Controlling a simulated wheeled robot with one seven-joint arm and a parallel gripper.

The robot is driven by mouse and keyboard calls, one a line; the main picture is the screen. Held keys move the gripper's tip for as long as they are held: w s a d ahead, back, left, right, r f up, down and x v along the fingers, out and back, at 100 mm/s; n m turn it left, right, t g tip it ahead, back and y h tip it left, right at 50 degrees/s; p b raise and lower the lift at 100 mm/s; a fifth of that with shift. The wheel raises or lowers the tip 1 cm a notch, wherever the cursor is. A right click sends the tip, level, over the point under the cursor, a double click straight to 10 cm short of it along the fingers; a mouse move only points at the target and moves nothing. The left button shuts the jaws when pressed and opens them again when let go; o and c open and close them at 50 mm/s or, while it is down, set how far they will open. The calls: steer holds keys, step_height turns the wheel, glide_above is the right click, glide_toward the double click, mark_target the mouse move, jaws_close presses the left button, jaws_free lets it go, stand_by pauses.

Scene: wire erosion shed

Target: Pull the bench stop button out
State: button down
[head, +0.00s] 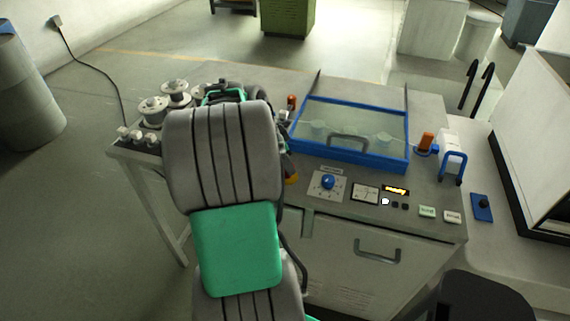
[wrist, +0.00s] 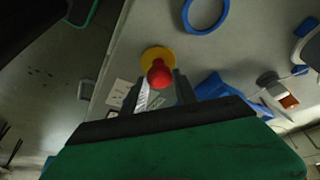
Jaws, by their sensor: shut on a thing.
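The bench stop button (wrist: 159,72) is a red mushroom head on a round yellow base (wrist: 152,55) in the wrist view. My gripper (wrist: 158,90) has one dark finger on each side of the red head and is shut on it. In the head view only a sliver of red and yellow (head: 291,174) shows beside my arm; the rest of the button and my gripper are hidden behind the arm. I cannot tell how far the button stands out from its base.
The grey bench (head: 440,195) carries a blue-framed clear-lidded tank (head: 408,158), a panel with a blue knob (head: 328,182), and green and white push buttons (head: 427,211). Metal spools (head: 176,92) stand at the left. A blue ring (wrist: 205,14) lies near the button.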

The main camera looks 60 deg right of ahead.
steer(key=c, duration=1)
jaws_free()
steer(key=shift+r, duration=0.2)
steer(key=shift+o, duration=0.2)
steer(key=shift+r, duration=0.1)
steer(key=v, duration=0.7)
steer(key=shift+a+r, duration=0.2)
steer(key=shift+r, duration=0.05)
steer(key=shift+w, duration=0.15)
